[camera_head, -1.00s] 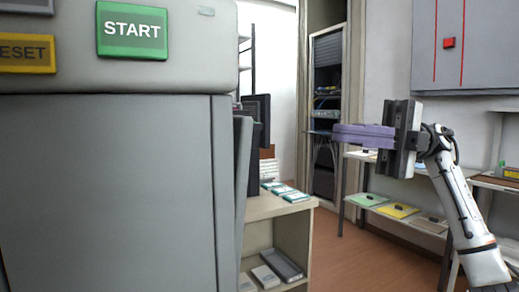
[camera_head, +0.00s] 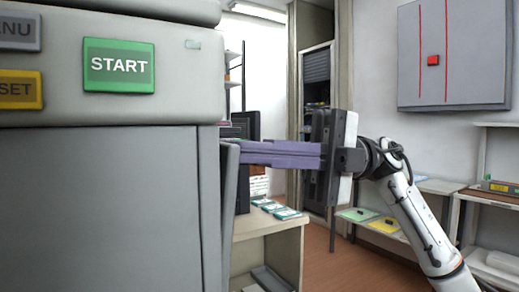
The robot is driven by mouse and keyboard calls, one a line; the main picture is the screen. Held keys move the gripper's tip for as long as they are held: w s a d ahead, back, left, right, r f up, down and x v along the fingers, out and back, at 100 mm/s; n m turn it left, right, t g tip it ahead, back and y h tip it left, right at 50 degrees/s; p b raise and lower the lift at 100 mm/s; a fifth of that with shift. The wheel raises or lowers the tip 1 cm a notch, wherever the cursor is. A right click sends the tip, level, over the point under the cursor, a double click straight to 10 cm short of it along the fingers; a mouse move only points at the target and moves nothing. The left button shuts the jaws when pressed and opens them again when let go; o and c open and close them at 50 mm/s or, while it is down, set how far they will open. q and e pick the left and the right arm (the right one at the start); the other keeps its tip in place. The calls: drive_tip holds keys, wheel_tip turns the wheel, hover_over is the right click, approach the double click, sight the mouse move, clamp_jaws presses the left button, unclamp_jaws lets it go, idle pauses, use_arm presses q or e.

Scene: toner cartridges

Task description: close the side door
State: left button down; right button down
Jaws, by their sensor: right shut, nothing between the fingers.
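The big grey machine (camera_head: 110,215) fills the left of the view, with a green START button (camera_head: 118,65) and a yellow button (camera_head: 20,90) on its upper panel. Its side door (camera_head: 229,200) shows as a narrow grey strip along the machine's right edge, slightly apart from the body at the top. My right gripper (camera_head: 240,152) comes from the right with its purple fingers together and empty. The fingertips are at the upper part of the door; I cannot tell whether they touch it. My left gripper is not in view.
Shelves (camera_head: 430,186) line the right wall below a grey wall cabinet (camera_head: 455,52). Brown floor (camera_head: 345,268) is open between them.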

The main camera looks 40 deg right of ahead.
sight(234, 153)
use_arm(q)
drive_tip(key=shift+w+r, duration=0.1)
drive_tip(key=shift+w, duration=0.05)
